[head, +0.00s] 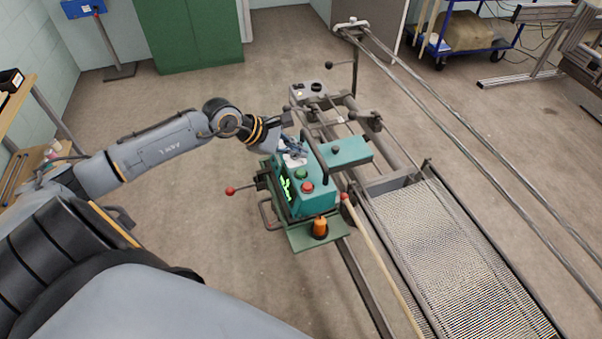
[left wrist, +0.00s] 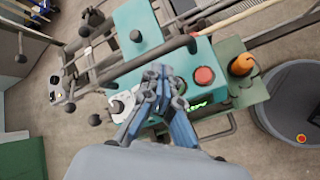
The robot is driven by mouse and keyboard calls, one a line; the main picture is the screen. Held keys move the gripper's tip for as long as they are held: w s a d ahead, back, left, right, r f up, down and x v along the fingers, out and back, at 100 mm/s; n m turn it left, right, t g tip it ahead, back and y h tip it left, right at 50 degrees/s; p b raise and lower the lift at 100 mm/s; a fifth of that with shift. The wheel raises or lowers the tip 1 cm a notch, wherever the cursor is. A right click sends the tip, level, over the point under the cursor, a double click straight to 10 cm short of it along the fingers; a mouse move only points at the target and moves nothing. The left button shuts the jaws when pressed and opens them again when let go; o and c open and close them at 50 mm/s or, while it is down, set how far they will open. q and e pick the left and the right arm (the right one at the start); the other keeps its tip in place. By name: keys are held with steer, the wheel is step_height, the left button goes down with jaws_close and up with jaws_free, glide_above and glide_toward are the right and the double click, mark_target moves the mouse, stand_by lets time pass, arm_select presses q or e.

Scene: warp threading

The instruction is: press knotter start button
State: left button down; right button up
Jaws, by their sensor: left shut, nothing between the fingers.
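The knotter is a teal machine (head: 322,198) near the middle of the head view, with a dark display showing green marks on its side. On its top are a green button (head: 300,173) and a red button (head: 307,187). My left gripper (head: 294,156) is shut and empty, low over the machine's top behind the green button. In the left wrist view its fingers (left wrist: 160,78) point at the teal top beside the red button. I cannot tell whether they touch. My right gripper is not in view.
A dark bar handle (head: 317,158) rises right beside the buttons. An orange knob (head: 320,226) stands at the machine's front, and a red-tipped lever (head: 231,191) sticks out left. The warp sheet (head: 440,250) and long rails lie to the right. The floor left of the machine is clear.

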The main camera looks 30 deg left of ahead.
mark_target(298, 173)
arm_select(q)
step_height(298, 173, down, 4)
steer(key=b, duration=0.2)
steer(key=shift+f+b, duration=0.1)
steer(key=shift+b, duration=0.2)
steer(key=shift+f, duration=0.25)
steer(key=shift+b, duration=0.3)
stand_by(0.6)
steer(key=shift+f+b, duration=0.35)
steer(key=shift+b, duration=0.2)
